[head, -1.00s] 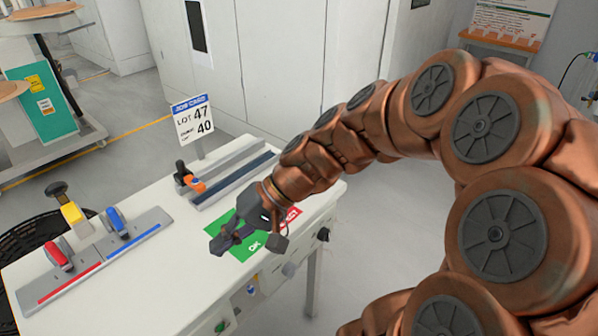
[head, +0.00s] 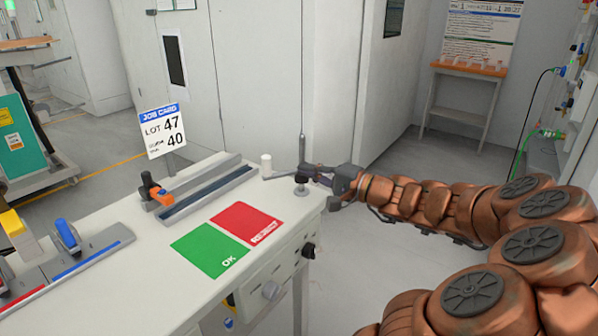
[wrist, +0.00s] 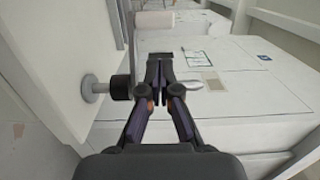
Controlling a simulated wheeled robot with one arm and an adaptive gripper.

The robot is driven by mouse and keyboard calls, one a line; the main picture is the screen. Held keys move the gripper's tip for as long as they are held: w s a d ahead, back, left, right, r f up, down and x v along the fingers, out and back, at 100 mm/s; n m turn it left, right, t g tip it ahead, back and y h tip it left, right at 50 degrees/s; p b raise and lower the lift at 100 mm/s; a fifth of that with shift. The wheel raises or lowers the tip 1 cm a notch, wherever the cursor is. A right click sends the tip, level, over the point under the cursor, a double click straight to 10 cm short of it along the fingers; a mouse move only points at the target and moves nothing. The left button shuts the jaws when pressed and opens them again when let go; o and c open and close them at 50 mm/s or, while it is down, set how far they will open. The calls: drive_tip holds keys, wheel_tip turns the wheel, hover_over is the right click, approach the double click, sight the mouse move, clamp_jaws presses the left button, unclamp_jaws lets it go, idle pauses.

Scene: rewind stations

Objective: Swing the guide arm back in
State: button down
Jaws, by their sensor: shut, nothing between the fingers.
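The guide arm (head: 283,174) is mounted at the far right corner of the white bench, with a white roller (head: 267,165) at its left end. Its dark pivot knob (head: 301,189) stands on a post at the corner. My gripper (head: 314,172) is at this corner, shut and empty, just right of the arm. In the wrist view my fingertips (wrist: 159,62) are together, with the pivot post (wrist: 100,88) to their left and the roller (wrist: 155,19) ahead. I cannot tell whether the fingers touch the arm.
Green OK (head: 209,250) and red REJECT (head: 246,223) patches lie on the bench. A splice rail (head: 205,193) with an orange-handled clamp (head: 157,190) lies behind them, near the job card (head: 162,130). The floor (head: 395,160) right of the bench is open.

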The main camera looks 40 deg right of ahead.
drive_tip(key=shift+x, duration=4.5)
